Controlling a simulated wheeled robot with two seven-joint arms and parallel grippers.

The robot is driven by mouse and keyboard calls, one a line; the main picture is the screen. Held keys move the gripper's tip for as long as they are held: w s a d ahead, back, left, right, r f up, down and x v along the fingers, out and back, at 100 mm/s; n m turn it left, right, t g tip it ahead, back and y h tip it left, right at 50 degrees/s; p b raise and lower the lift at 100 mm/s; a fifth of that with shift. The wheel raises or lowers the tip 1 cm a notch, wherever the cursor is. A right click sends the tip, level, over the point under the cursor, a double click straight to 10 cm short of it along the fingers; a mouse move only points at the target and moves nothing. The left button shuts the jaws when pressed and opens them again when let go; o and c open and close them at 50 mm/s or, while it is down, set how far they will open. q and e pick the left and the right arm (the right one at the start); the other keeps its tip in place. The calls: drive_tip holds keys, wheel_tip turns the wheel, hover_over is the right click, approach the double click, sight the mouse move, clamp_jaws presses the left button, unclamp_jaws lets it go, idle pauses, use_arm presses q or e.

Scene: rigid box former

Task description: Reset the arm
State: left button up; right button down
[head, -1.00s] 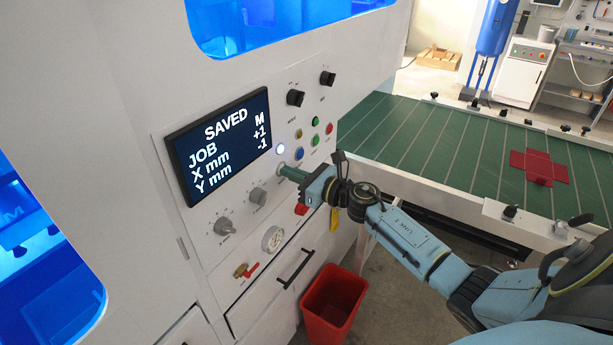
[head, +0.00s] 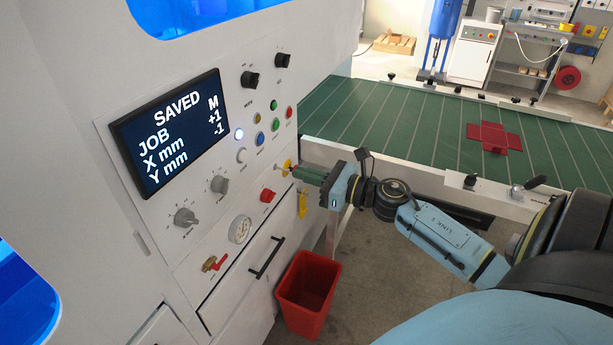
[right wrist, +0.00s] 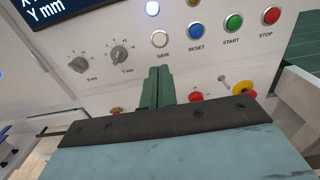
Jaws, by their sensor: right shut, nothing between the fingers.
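My right gripper (head: 296,173) is in front of the machine's control panel (head: 205,185), its green fingers shut and empty. In the right wrist view its fingers (right wrist: 158,86) point up at the panel, below the white SAVE button (right wrist: 159,39). That button (head: 241,155) is uncovered in the head view, left of the fingertips. The display (head: 170,130) reads SAVED, JOB M, X mm +1, Y mm -1. The blue RESET (right wrist: 196,30), green START (right wrist: 234,22) and red STOP (right wrist: 271,15) buttons are in a row. My left gripper is not in view.
Two grey knobs (head: 185,217) and a gauge (head: 240,229) sit low on the panel, above a drawer handle (head: 267,257). A red bin (head: 308,295) stands on the floor below my right arm. The green conveyor bed (head: 400,120) carries a flat red blank (head: 494,138).

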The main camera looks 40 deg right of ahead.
drive_tip(key=shift+s, duration=0.1)
idle(0.7)
drive_tip(key=s+d+f+m+g+h+b, duration=0.15)
drive_tip(key=s+f+m+h, duration=0.3)
drive_tip(key=f+m, duration=1)
drive_tip(key=s+f+m+g+h+b, duration=0.1)
drive_tip(key=s+f+m+g+h, duration=0.45)
drive_tip(key=f, duration=1.45)
drive_tip(key=s+a+f+m+g+y, duration=0.1)
drive_tip(key=s+a+f+m, duration=0.2)
drive_tip(key=s+f+m, duration=0.3)
drive_tip(key=s+a+f+m+g+y, duration=0.1)
drive_tip(key=s+a+f+m, duration=0.1)
drive_tip(key=s+f+m, duration=0.45)
drive_tip(key=s+a+f+m+g, duration=0.3)
drive_tip(key=s+a+f, duration=0.1)
drive_tip(key=s, duration=0.6)
drive_tip(key=s+a+f+m+g+b, duration=0.1)
drive_tip(key=s+a+f+m+g, duration=0.2)
drive_tip(key=s, duration=0.7)
wheel_tip(320, 180, down, 3)
drive_tip(key=a, duration=0.2)
drive_tip(key=shift+s+a+r+y, duration=0.15)
drive_tip(key=shift+s+a+y, duration=0.05)
drive_tip(key=shift+a+y, duration=0.1)
